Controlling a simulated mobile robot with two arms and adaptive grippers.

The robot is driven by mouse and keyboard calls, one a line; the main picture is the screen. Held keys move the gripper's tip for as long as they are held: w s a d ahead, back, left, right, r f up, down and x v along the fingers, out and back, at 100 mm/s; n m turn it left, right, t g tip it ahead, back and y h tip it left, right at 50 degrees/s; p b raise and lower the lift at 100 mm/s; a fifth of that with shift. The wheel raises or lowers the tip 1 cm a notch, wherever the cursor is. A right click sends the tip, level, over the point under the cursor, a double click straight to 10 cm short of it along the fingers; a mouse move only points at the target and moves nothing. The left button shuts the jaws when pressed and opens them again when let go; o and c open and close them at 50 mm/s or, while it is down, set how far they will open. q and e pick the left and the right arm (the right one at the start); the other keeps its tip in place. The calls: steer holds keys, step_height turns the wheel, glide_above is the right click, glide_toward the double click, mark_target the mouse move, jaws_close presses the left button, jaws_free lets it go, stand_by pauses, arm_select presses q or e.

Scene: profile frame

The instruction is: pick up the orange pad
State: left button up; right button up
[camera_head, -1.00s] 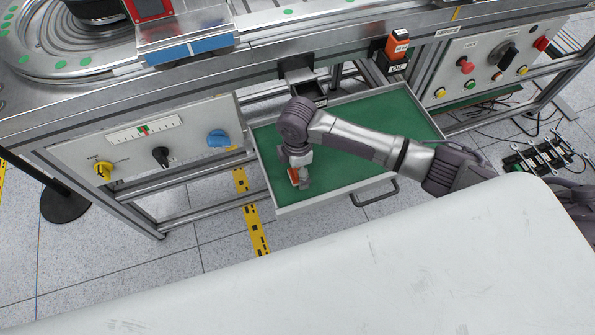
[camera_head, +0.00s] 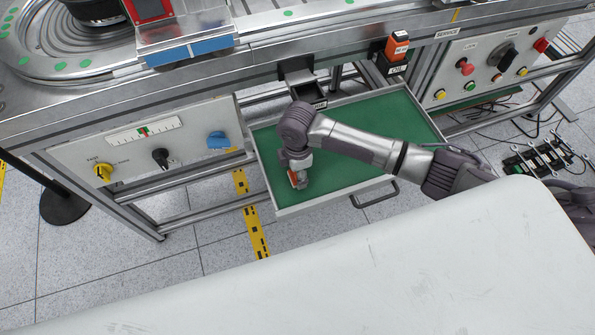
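A small orange piece (camera_head: 293,178), seemingly the orange pad, shows at my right gripper (camera_head: 300,181) over the left part of the open drawer's green floor. The gripper points down, and its fingers are small and partly hidden by the wrist. I cannot tell whether they are open or shut on the piece. Another orange block (camera_head: 397,47) with a white label stands on a dark holder marked OIL at the bench edge. My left gripper is not in view.
The drawer (camera_head: 335,198) is pulled out, with a low pale rim and a dark handle (camera_head: 375,194) in front. Most of its green floor is bare. Knob panels flank it. A large white surface (camera_head: 330,270) fills the foreground.

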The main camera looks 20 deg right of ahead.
steer(key=shift+r, duration=0.65)
step_height(320, 180, up, 3)
steer(key=shift+w+p, duration=0.1)
steer(key=shift+p, duration=0.2)
steer(key=s+d+r+p, duration=0.1)
steer(key=s+d+r, duration=0.5)
steer(key=s+d, duration=0.2)
steer(key=shift+s+r, duration=0.35)
